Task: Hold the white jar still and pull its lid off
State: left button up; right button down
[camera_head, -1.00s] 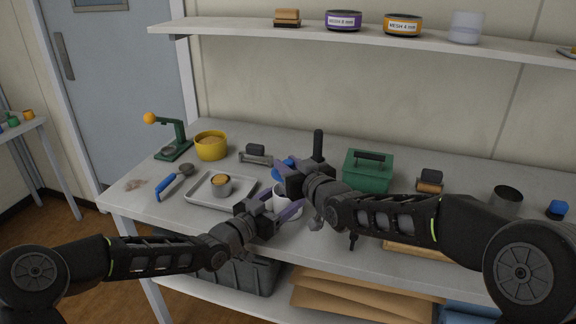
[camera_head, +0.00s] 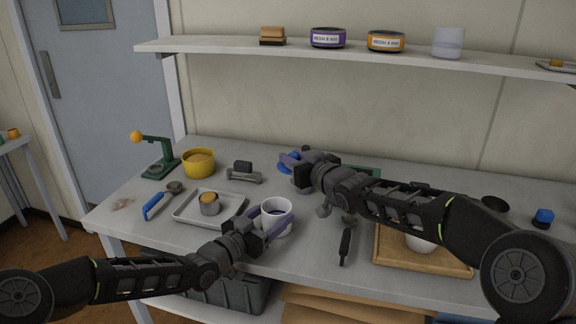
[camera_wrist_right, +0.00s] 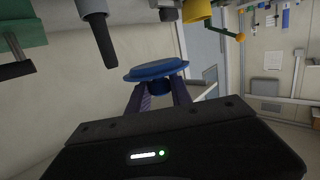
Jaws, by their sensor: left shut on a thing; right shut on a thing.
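The white jar (camera_head: 277,230) stands upright on the bench, open at the top with something dark inside. My left gripper (camera_head: 271,215) is shut on the jar from its left side. The blue lid (camera_head: 284,168) is off the jar and held behind it. My right gripper (camera_head: 289,160) is shut on the lid, partly hiding it in the head view. In the right wrist view the lid (camera_wrist_right: 157,69) sits between the purple fingers (camera_wrist_right: 160,95), clear of the jar.
A metal tray (camera_head: 180,215) with a small cup stands left of the jar. A wooden tray (camera_head: 385,260) is at right.

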pick_arm(q)
jog(key=shift+a+f, duration=0.1)
jog(key=shift+f, duration=0.25)
jog(key=o, duration=1.6)
jog(key=shift+r, duration=0.25)
jog(key=v, duration=1.1)
jog(key=shift+a, duration=0.1)
jog(key=shift+s+a, duration=0.2)
jog(key=shift+s, duration=0.15)
